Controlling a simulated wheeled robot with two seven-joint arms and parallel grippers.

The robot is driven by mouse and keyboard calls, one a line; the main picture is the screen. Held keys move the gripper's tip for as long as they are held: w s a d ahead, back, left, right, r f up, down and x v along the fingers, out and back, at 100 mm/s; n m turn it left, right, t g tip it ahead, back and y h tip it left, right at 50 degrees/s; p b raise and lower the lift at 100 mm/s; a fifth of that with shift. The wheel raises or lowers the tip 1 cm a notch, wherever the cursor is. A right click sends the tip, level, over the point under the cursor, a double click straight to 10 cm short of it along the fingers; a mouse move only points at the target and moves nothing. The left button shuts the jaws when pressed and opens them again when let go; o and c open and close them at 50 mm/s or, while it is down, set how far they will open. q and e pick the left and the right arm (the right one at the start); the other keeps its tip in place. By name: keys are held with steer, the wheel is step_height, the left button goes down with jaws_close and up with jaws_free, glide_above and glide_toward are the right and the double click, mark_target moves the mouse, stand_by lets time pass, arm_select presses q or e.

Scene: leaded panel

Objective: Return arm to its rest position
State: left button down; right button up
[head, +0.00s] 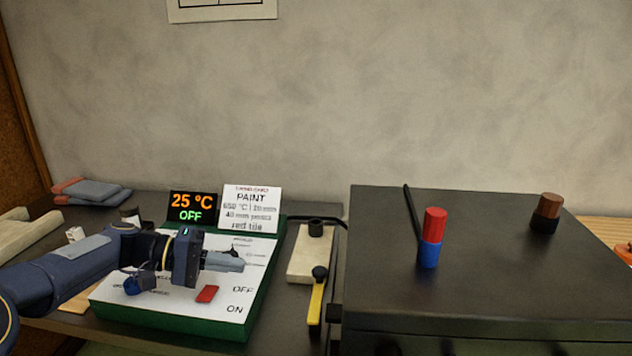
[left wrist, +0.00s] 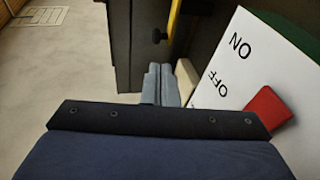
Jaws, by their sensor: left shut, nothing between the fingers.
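My left arm comes in from the left in the head view. Its gripper (head: 240,260) is shut and empty, above the white panel face of a green-edged control box (head: 250,318). The panel carries ON and OFF labels and a red switch (head: 207,294), which lies just below the gripper. In the left wrist view the shut fingers (left wrist: 161,85) point past the panel's edge, and the red switch (left wrist: 268,107) shows at the right. My right gripper is not in view.
A display (head: 193,207) reads 25 °C OFF beside a PAINT card (head: 250,209). A dark box (head: 490,270) carries a red-and-blue cylinder (head: 432,238) and a brown-and-black one (head: 546,213). Folded cloths (head: 92,191) lie back left.

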arm_select(q)
steer(key=s+d+r+y+p, duration=0.1)
steer(key=s+r+y+p, duration=0.15)
steer(key=s, duration=0.55)
steer(key=s+d+r+y+p, duration=0.15)
steer(key=s+y, duration=0.25)
steer(key=s, duration=0.5)
steer(key=s+a+f+t+y+p, duration=0.1)
steer(key=s+f+t+y+p, duration=0.1)
steer(key=s, duration=0.9)
step_height(320, 180, down, 3)
steer(key=shift+s+a+m+t+y+p, duration=0.15)
steer(key=shift+a+m+t+y+p, duration=0.2)
steer(key=shift+y+p, duration=0.65)
